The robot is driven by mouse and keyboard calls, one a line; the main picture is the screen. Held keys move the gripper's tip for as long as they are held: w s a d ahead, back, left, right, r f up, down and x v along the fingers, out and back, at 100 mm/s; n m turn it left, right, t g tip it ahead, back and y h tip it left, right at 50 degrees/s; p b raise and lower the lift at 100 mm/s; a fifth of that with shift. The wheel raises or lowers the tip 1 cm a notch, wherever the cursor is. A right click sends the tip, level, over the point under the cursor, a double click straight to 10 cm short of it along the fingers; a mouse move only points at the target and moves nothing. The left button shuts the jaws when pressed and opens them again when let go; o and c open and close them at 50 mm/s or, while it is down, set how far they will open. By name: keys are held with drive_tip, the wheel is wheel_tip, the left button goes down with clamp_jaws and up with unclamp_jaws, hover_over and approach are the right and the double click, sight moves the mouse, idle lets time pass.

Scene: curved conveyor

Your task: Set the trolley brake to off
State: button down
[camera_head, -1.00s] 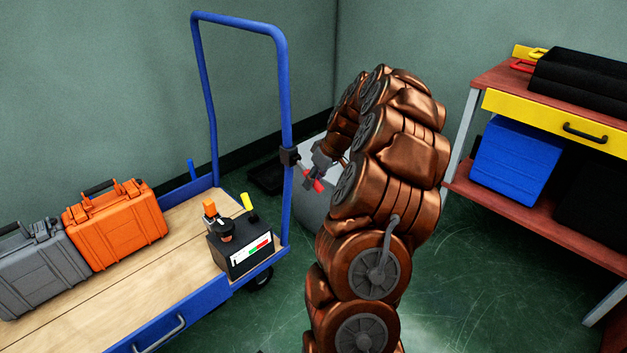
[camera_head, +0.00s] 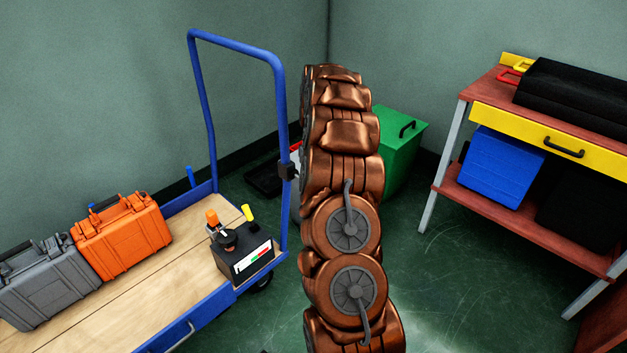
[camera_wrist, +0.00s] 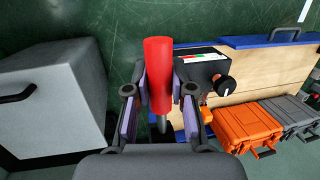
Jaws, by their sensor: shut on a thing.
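The blue trolley (camera_head: 191,80) stands at the left. At its deck corner is a black control box (camera_head: 244,262) with a red, green and white label, a dark knob, an orange piece (camera_head: 211,216) and a yellow lever (camera_head: 248,213). In the wrist view, my gripper (camera_wrist: 160,82) is shut on a red handle (camera_wrist: 158,65) with a grey stem below. The control box (camera_wrist: 198,70) lies just right of it.
An orange case (camera_head: 122,238) and a grey case (camera_head: 45,285) stand on the trolley deck. A green bin (camera_head: 400,150) is behind my arm. A workbench (camera_head: 470,98) with a blue box (camera_head: 503,165) stands right. Green floor between is clear.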

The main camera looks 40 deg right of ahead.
drive_tip(key=shift+r+g+p, duration=0.5)
drive_tip(key=shift+g+p, duration=0.2)
drive_tip(key=shift+p, duration=0.1)
drive_tip(key=shift+r, duration=0.1)
drive_tip(key=c, duration=1)
unclamp_jaws()
drive_tip(key=shift+o, duration=0.2)
drive_tip(key=shift+w, duration=0.1)
drive_tip(key=v, duration=0.7)
drive_tip(key=shift+r, duration=0.15)
drive_tip(key=shift+w, duration=0.1)
